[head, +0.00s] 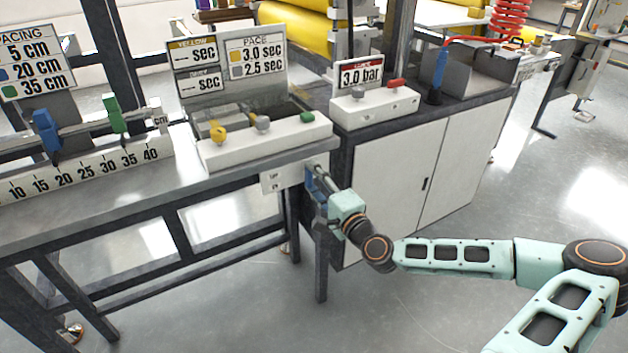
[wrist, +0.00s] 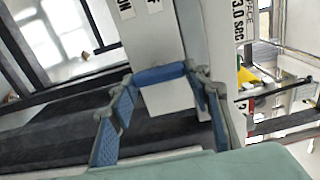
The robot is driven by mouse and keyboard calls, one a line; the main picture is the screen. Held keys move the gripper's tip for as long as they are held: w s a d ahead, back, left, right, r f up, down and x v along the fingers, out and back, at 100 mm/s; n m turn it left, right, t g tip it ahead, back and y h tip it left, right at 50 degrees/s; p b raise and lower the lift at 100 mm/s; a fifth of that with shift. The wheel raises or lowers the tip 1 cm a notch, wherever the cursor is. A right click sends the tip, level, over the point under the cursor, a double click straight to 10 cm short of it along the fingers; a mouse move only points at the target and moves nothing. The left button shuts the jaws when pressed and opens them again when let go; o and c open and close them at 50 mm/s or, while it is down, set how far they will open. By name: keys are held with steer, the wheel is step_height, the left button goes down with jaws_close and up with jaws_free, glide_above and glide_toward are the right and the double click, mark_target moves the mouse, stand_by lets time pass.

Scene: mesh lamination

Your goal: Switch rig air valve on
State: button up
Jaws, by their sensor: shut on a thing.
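The rig air valve's blue handle (wrist: 160,75) shows in the wrist view as a short bar spanning the gap between my fingertips. My gripper (wrist: 162,84) is shut on it, with a blue-padded finger at each end. A white panel by the handle carries a label ending in "ON" (wrist: 127,9). In the head view, my gripper (head: 316,178) reaches the front edge of the bench, beside a small white plate (head: 283,179). My fingers mostly hide the handle there, and I cannot tell the valve's setting.
Above my gripper is a white control box (head: 262,142) with yellow, grey and green knobs. A white cabinet (head: 385,180) stands close to the right of my gripper. A dark bench leg (head: 320,265) is below. The floor (head: 430,300) in front is clear.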

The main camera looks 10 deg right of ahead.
steer(key=o, duration=1.2)
steer(key=shift+c, duration=0.2)
steer(key=v, duration=1.2)
